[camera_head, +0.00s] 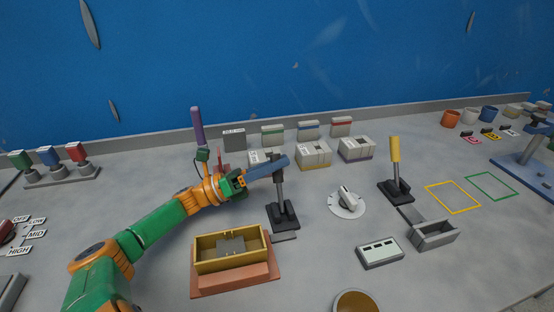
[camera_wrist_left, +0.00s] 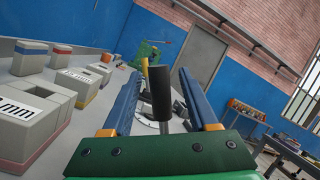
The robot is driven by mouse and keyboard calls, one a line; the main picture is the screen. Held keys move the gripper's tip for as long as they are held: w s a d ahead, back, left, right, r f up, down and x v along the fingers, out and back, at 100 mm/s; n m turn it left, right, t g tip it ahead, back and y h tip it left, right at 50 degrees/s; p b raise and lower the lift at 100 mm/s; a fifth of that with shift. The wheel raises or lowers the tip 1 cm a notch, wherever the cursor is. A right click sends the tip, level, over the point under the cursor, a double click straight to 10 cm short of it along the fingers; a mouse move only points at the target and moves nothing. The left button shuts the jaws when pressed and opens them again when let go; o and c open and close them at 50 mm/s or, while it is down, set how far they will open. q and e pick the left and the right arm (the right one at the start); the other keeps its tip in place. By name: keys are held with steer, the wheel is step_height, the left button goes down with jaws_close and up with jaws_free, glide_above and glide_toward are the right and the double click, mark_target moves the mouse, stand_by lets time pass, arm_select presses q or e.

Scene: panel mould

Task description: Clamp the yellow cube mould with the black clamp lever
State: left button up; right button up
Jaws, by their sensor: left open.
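The yellow cube mould (camera_head: 202,266) is an open-topped box on a red-brown base at the front centre of the head view, with a grey piece inside. The black clamp lever (camera_head: 280,190) stands upright on its black base (camera_head: 284,216), just behind and right of the mould. My left gripper (camera_head: 278,165) is at the top of the lever. In the left wrist view the lever's black handle (camera_wrist_left: 160,92) stands between my two open blue fingers, with gaps visible at both sides. The fingers hide part of the handle in the head view. My right gripper is not in view.
A yellow-handled lever (camera_head: 395,158) and a white dial (camera_head: 346,202) stand to the right. Labelled blocks (camera_head: 313,154) line the back, and a purple-handled post (camera_head: 197,125) rises behind my left arm. A grey box (camera_head: 434,235) and a small panel (camera_head: 379,252) lie front right.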

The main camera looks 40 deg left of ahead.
arm_select(q)
steer(key=shift+w+d, duration=0.15)
jaws_close()
stand_by(1.4)
